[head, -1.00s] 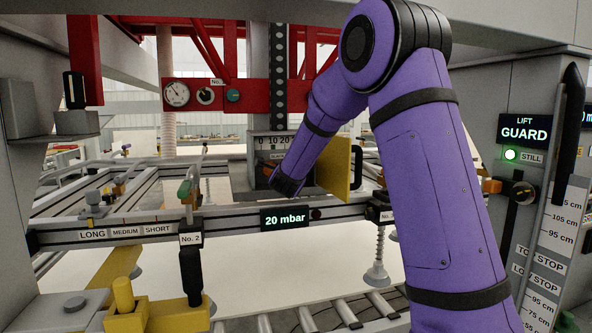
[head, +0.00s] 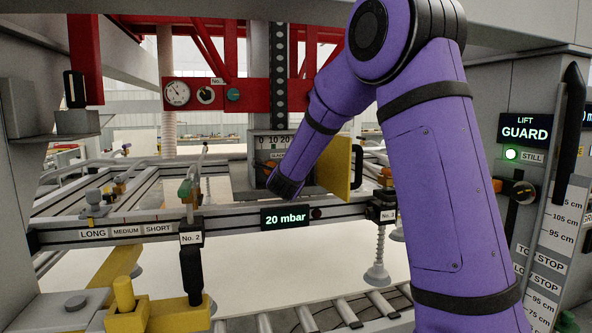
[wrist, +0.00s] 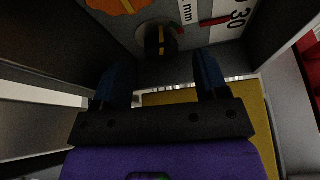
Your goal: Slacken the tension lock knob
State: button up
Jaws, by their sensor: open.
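My gripper (wrist: 160,76) shows in the wrist view with its two dark blue fingers apart and nothing between them. Beyond the fingertips is a black knob (wrist: 161,40) with a yellow stripe, on a round base on a grey panel. An orange part (wrist: 115,4) with dark markings is cut off by the top edge. I cannot tell for certain which is the tension lock knob. In the head view, the grey scale box (head: 270,143) marked 0, 10, 20 stands behind my wrist, with an orange part (head: 269,169) at its lower left. My fingers are hidden there.
A yellow plate (head: 336,167) stands close to the right of my wrist; a yellow surface (wrist: 190,100) lies under the fingers in the wrist view. A rail with a 20 mbar display (head: 285,218) runs in front. The red frame (head: 255,92) is above.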

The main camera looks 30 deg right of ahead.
jog(key=v, duration=0.8)
